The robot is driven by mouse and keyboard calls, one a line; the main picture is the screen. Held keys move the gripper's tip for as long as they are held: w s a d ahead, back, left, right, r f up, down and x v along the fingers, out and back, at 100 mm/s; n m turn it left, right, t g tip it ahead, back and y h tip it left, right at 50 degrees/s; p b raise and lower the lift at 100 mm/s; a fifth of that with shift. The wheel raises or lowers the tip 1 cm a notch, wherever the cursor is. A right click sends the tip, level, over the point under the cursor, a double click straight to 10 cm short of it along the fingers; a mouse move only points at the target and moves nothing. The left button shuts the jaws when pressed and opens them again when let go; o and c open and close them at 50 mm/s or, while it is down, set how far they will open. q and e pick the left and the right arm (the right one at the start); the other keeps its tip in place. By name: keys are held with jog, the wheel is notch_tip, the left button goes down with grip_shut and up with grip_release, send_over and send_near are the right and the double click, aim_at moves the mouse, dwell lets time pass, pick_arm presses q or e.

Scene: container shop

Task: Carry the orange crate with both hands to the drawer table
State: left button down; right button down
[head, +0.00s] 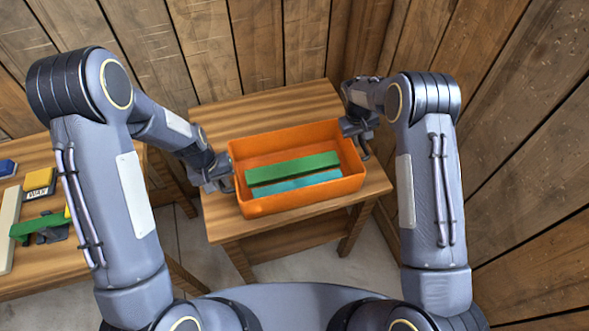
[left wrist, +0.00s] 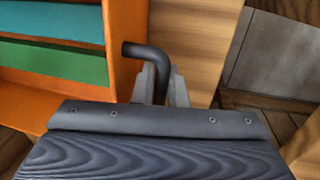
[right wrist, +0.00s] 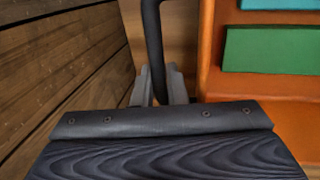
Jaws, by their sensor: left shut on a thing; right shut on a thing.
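The orange crate (head: 300,142) is over the wooden table in the middle of the head view, and looks level. I cannot tell if it rests on the top or hovers just above. A green block (head: 292,167) and a teal block (head: 297,188) lie in it. My left gripper (head: 226,186) is shut on the crate's dark handle at its left end; the handle (left wrist: 148,54) shows between the fingers in the left wrist view. My right gripper (head: 362,140) is shut on the right-end handle (right wrist: 153,50). The drawer table (head: 270,103) shows bare wood behind the crate.
Another wooden table (head: 80,262) stands at the left with a green piece (head: 38,226), a yellow box (head: 40,182) and a blue item (head: 7,168). Plank walls close in behind and at the right, near my right arm. Grey floor shows between the tables.

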pick_arm(q)
jog(key=shift+r, duration=0.1)
pick_arm(e)
jog(key=shift+r, duration=0.15)
